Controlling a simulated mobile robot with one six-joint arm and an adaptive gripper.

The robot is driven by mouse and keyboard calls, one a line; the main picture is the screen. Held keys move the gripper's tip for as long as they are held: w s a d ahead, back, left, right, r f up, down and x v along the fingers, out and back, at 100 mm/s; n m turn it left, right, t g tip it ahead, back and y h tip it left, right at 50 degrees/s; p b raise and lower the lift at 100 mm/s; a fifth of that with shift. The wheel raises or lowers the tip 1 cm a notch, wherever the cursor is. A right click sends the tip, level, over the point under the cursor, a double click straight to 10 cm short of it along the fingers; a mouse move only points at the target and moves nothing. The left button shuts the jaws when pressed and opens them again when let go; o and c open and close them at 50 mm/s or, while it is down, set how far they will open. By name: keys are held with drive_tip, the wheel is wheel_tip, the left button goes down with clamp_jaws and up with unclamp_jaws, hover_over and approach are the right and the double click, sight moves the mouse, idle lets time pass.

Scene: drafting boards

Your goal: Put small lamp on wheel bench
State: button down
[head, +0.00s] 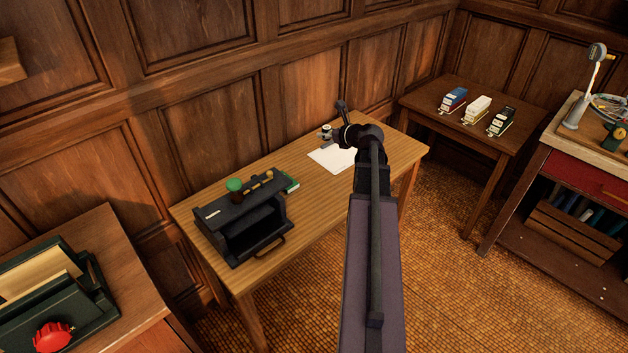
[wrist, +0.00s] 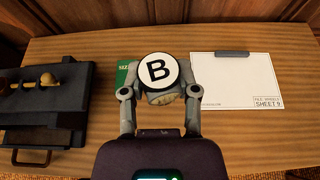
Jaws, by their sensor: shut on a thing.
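My gripper (wrist: 161,82) is shut on a small round-topped thing (wrist: 157,71) with a black rim and a white face marked "B". Its pale body shows below the face between the fingers. In the head view my gripper (head: 335,130) is over the far end of the light wooden table (head: 215,265), near the paneled wall. I cannot tell that the held thing is a lamp. No bench is clearly marked as the wheel bench. A red-fronted bench (head: 575,182) stands at the right, with a pale stand carrying a round head (head: 582,100) on it.
On the light table are a black open box (head: 240,228), a green book (wrist: 122,72) and a white sheet on a clipboard (wrist: 250,80). A brown side table (head: 425,107) holds three small boxed items. A left cabinet (head: 115,265) bears a green holder and red knob.

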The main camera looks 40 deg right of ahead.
drive_tip(key=shift+n+y, duration=0.8)
drive_tip(key=shift+y, duration=0.1)
drive_tip(key=s+f+b, duration=0.2)
drive_tip(key=f+b, duration=0.3)
drive_tip(key=s+a+f+b, duration=0.1)
drive_tip(key=s+f+b, duration=0.1)
drive_tip(key=f+b, duration=0.3)
drive_tip(key=s+a+f+b, duration=0.1)
drive_tip(key=s+f+b, duration=0.1)
drive_tip(key=f+b, duration=0.3)
drive_tip(key=shift+s+a+f, duration=0.15)
drive_tip(key=shift+a+f, duration=0.1)
drive_tip(key=shift+f, duration=0.55)
drive_tip(key=b, duration=0.2)
hover_over(319, 171)
drive_tip(key=shift+f, duration=0.75)
drive_tip(key=shift+f, duration=0.1)
drive_tip(key=shift+f+b, duration=1.65)
drive_tip(key=shift+b, duration=0.1)
drive_tip(key=shift+f, duration=0.1)
drive_tip(key=shift+c, duration=1.8)
unclamp_jaws()
